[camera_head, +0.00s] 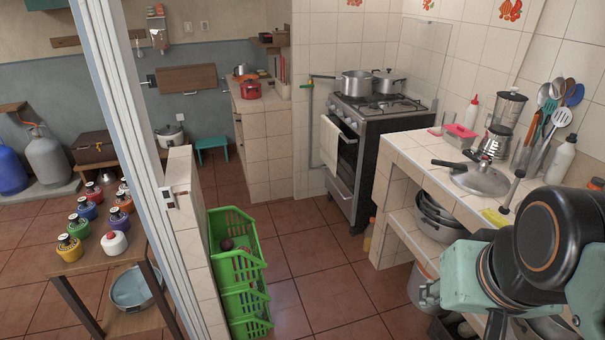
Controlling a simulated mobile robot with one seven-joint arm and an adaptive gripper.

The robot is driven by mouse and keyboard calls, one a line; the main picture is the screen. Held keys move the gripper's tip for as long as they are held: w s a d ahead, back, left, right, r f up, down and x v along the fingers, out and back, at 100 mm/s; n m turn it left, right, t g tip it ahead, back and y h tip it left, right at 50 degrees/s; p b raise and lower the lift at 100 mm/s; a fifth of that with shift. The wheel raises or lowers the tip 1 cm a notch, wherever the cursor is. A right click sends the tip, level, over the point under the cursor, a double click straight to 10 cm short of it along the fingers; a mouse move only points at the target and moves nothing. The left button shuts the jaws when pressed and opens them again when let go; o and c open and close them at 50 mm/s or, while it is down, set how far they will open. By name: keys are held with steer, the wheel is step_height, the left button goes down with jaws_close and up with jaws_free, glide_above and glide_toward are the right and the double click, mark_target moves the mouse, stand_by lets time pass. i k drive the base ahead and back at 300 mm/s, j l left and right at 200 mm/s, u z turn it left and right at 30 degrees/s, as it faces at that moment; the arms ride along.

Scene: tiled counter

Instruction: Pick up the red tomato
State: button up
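I see no tomato that I can make out clearly. A small dark red round thing (227,244) lies in the top of the green stacked crates (252,262) on the floor. It is too small to tell whether it is a tomato. Links of my arm, mint green and black, fill the lower right corner in front of the counter. I cannot make out my gripper's fingers. My arm is well to the right of the crates and hides part of the counter and the shelf below.
The tiled counter (410,151) at the right holds a pan (480,180), a blender (507,108), a bottle (471,112) and utensils. A stove (372,125) with pots stands behind. Floor between crates and counter is clear.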

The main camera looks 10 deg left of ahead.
mark_target(247, 250)
steer(key=i+j, duration=1.25)
steer(key=i, duration=0.2)
